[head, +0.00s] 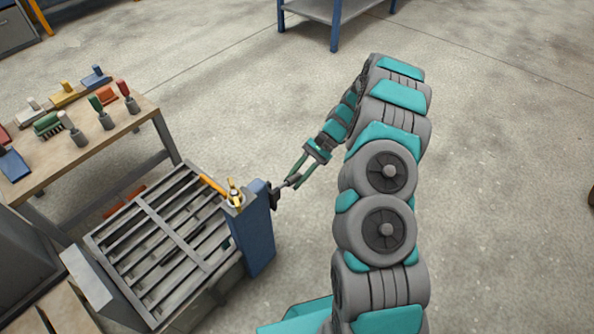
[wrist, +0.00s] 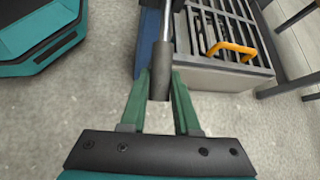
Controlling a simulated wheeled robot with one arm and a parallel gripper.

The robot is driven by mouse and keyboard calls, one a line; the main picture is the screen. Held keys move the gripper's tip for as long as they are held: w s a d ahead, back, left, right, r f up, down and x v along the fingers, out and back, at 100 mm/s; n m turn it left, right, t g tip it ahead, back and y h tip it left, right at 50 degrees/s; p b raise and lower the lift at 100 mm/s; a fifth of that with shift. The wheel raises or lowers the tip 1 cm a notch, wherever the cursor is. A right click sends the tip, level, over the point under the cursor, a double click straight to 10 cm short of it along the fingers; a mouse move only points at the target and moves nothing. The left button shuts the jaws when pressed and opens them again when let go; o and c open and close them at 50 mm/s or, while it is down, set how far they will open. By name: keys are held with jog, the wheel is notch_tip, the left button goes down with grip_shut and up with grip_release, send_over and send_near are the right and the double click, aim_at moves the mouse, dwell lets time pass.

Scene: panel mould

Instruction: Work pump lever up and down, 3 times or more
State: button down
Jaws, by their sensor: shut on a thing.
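The pump lever (wrist: 160,72) is a metal rod with a dark grey grip, pointing down between my fingers in the wrist view. My gripper (wrist: 160,85) has two green fingers, closed on either side of the dark grip. In the head view my gripper (head: 292,182) is at the right side of a blue pump housing (head: 257,230), and the lever (head: 282,188) runs from the housing to the fingers. In the wrist view the blue housing (wrist: 147,45) stands behind the lever. The lever's pivot is partly hidden.
A wooden workbench (head: 70,160) with several coloured tools stands at the left. A blue-legged shelf (head: 335,25) stands at the back.

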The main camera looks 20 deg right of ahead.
jog(key=shift+s+a+f+g+y, duration=0.1)
jog(key=shift+a+f+g+y, duration=0.1)
jog(key=shift+f+y, duration=0.15)
jog(key=shift+s+a+f+g+y, duration=0.1)
jog(key=shift+f+g+y, duration=0.15)
jog(key=shift+f, duration=0.15)
jog(key=c, duration=0.7)
grip_release()
jog(key=shift+o, duration=0.2)
jog(key=v, duration=0.7)
jog(key=shift+d, duration=0.35)
jog(key=shift+w, duration=0.1)
